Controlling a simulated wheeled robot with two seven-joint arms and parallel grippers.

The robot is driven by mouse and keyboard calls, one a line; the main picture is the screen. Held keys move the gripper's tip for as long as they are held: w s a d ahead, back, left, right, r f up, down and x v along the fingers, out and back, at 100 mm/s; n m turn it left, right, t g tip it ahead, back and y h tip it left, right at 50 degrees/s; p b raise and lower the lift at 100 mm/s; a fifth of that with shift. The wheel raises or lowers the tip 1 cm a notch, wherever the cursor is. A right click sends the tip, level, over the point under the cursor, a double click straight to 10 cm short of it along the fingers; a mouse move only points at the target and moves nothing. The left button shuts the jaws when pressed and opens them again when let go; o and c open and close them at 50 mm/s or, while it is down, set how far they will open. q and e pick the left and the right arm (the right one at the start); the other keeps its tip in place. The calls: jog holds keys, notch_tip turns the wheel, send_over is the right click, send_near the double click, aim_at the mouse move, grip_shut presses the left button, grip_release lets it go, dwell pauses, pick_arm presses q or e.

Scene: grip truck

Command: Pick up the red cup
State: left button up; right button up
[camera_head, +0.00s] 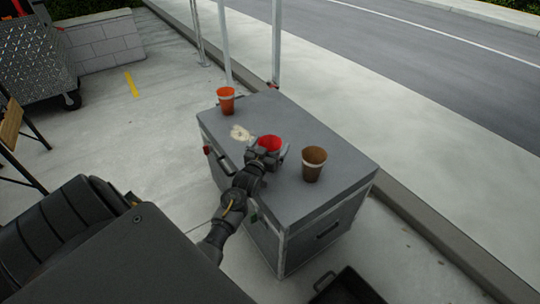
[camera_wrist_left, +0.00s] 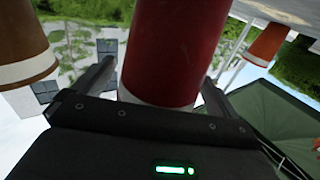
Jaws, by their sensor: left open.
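The red cup (camera_head: 270,143) stands on top of a grey case (camera_head: 270,109), between an orange cup and a brown cup. My left gripper (camera_head: 266,153) is at the cup, with its arm reaching in from the lower left. In the left wrist view the red cup (camera_wrist_left: 175,50) fills the space between the two spread fingers (camera_wrist_left: 155,82), with its white band near the gripper body. The jaws are open around the cup; finger contact cannot be told. The gripper hides the cup's lower part in the head view. My right gripper is not in view.
The orange cup (camera_head: 226,106) stands toward the far left corner of the case, the brown cup (camera_head: 313,171) close to the right of my gripper. A pale patch (camera_head: 240,133) lies on the top. Metal posts (camera_head: 276,45) rise behind the case. A black tray (camera_head: 346,288) is on the ground.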

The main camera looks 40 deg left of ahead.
pick_arm(q)
jog(key=shift+c, duration=0.5)
jog(key=c, duration=0.9)
jog(key=shift+r, duration=0.1)
